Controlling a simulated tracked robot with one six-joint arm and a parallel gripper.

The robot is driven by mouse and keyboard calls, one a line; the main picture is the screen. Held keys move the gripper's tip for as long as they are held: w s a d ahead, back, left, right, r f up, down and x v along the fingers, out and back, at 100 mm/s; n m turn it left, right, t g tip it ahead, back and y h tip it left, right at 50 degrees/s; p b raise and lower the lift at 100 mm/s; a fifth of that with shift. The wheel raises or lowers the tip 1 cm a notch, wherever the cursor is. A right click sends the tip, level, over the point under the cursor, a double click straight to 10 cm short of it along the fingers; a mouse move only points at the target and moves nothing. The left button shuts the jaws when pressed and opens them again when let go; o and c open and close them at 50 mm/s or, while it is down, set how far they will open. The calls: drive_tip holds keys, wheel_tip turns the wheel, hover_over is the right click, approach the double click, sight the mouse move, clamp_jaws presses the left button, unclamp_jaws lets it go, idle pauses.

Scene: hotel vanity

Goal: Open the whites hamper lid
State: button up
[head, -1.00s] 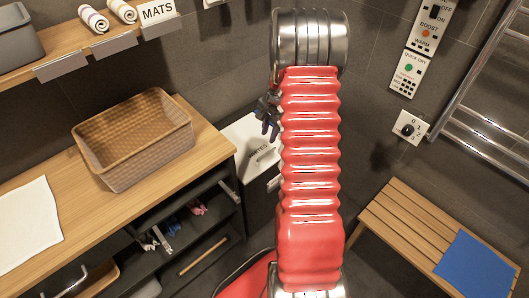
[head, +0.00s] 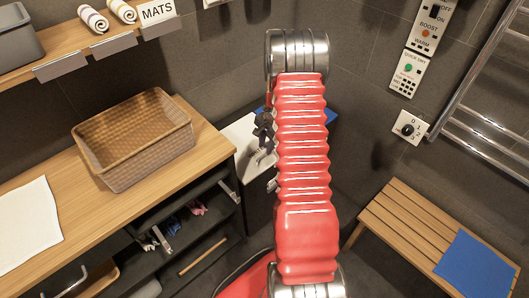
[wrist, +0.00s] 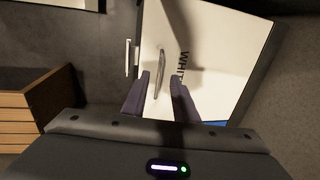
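The whites hamper lid (wrist: 215,45) is a white panel with dark lettering that starts "WHIT" in the wrist view. A slim bar handle (wrist: 159,80) stands on it. My gripper (wrist: 160,75) is open, its two dark fingers on either side of the handle in the picture. I cannot tell whether they touch it or how far above the lid they are. In the head view the white lid (head: 238,132) is partly hidden behind my red arm, with my gripper (head: 262,158) over it. The lid looks shut.
A wooden counter with a wicker basket (head: 135,140) stands left of the hamper. A slatted bench (head: 410,215) with a blue mat (head: 474,265) is at right. Blue edges (head: 332,116) show behind my arm. Dark floor lies between hamper and bench.

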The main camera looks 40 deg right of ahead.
sight(264, 155)
drive_tip(key=shift+w+f, duration=0.25)
drive_tip(key=shift+f, duration=1)
drive_tip(key=shift+w+f, duration=0.2)
drive_tip(key=shift+f, duration=1)
drive_tip(key=shift+c, duration=0.2)
clamp_jaws()
drive_tip(key=shift+d, duration=0.1)
